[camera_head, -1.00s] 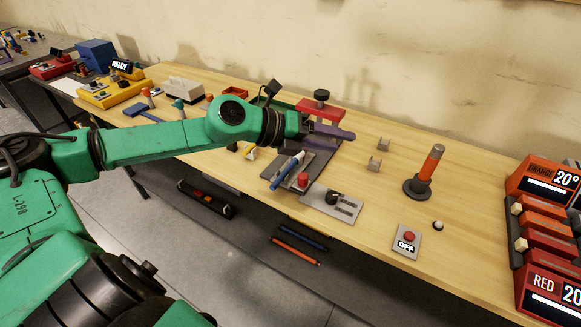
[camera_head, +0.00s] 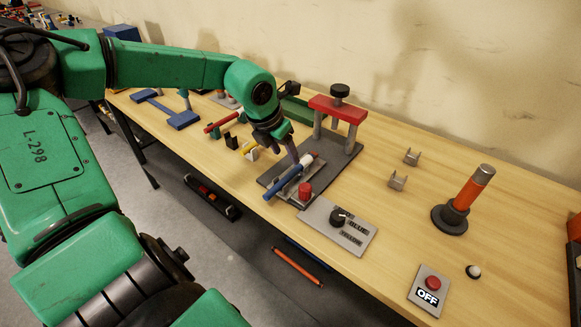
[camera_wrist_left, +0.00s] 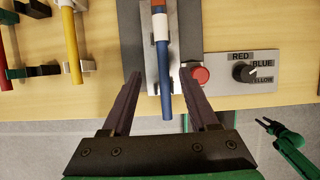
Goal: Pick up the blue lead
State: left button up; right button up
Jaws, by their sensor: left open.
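The blue lead (camera_head: 281,187) is a blue rod with a white band and a red-orange tip. It lies at a slant on the dark grey fixture (camera_head: 338,165), and its blue end sticks out toward the table's front edge. My left gripper (camera_head: 294,157) is above it, pointing down. In the left wrist view the lead (camera_wrist_left: 165,85) runs between the two open fingers of the left gripper (camera_wrist_left: 160,86), with gaps on both sides. A small green arm end with dark tips (camera_wrist_left: 272,125) shows at the lower right there, probably my right gripper; its opening is unclear.
A red button (camera_head: 305,190) stands close beside the lead. A selector panel (camera_head: 324,226) with a black knob lies to the right. A red-topped press (camera_head: 338,108) rises behind. A red lead (camera_head: 222,123) and a yellow lead (camera_head: 249,147) rest in holders to the left.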

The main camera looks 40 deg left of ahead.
aim_at(295, 169)
pick_arm(q)
jog(key=x, duration=0.3)
jog(key=shift+w+r, duration=0.2)
jog(key=shift+w, duration=0.1)
jog(key=shift+w+d+f+p, duration=0.1)
jog(key=shift+f+p, duration=0.2)
jog(key=shift+f, duration=0.15)
jog(key=shift+w+d+f+p, duration=0.1)
jog(key=shift+f+p, duration=0.15)
jog(key=shift+f, duration=0.15)
jog(key=shift+x, duration=1.2)
jog(key=shift+w+f, duration=0.1)
jog(key=shift+f, duration=0.35)
jog(key=shift+r, duration=0.1)
grip_shut()
pick_arm(e)
jog(key=shift+w+r, duration=0.8)
jog(key=shift+w, duration=0.15)
